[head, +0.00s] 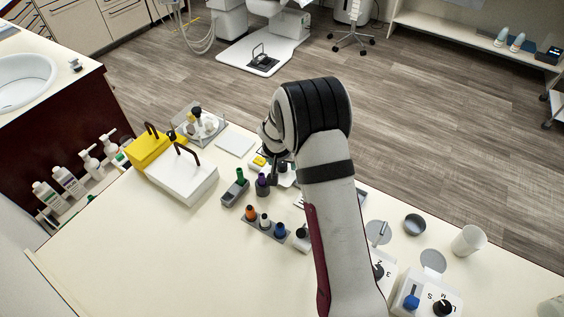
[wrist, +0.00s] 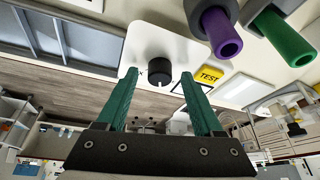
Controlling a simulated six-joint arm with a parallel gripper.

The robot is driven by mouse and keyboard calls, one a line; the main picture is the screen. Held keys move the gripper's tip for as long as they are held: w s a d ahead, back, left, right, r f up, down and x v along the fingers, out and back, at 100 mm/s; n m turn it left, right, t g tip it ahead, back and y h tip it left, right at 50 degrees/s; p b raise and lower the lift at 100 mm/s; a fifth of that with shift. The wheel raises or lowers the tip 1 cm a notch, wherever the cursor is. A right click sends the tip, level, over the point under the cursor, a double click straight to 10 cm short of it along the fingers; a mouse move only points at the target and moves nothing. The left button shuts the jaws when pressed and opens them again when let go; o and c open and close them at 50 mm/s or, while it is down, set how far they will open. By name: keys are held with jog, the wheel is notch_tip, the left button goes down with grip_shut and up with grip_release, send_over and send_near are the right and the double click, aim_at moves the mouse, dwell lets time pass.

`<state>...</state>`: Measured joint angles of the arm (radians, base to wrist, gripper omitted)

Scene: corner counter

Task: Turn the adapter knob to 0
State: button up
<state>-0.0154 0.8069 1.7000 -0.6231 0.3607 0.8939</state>
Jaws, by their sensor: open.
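A black round knob (wrist: 158,70) stands on a white panel (wrist: 152,38) in the wrist view. It has a pale pointer line on its lower side, and a small dark mark sits left of it. The other scale marks are unreadable. My gripper (wrist: 159,78) is open, with one green finger on each side of the knob in the picture. I cannot tell whether the fingertips reach around it or touch it. In the head view my gripper (head: 272,170) is over the middle of the counter, and my arm hides most of the knob's panel.
A purple handle (wrist: 215,32) and a green handle (wrist: 285,40) stand close by. A yellow TEST label (wrist: 209,75) is beside the panel. A white box (head: 190,178) and a yellow box (head: 147,148) stand left. Knob boxes (head: 410,293) stand right. The front-left counter is clear.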

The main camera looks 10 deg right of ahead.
grip_shut()
jog(key=shift+d+n+y, duration=0.2)
jog(key=shift+n+y, duration=0.7)
jog(key=shift+n, duration=1.3)
grip_release()
jog(key=v, duration=1.5)
jog(key=shift+s+r, duration=0.25)
jog(key=shift+s, duration=0.1)
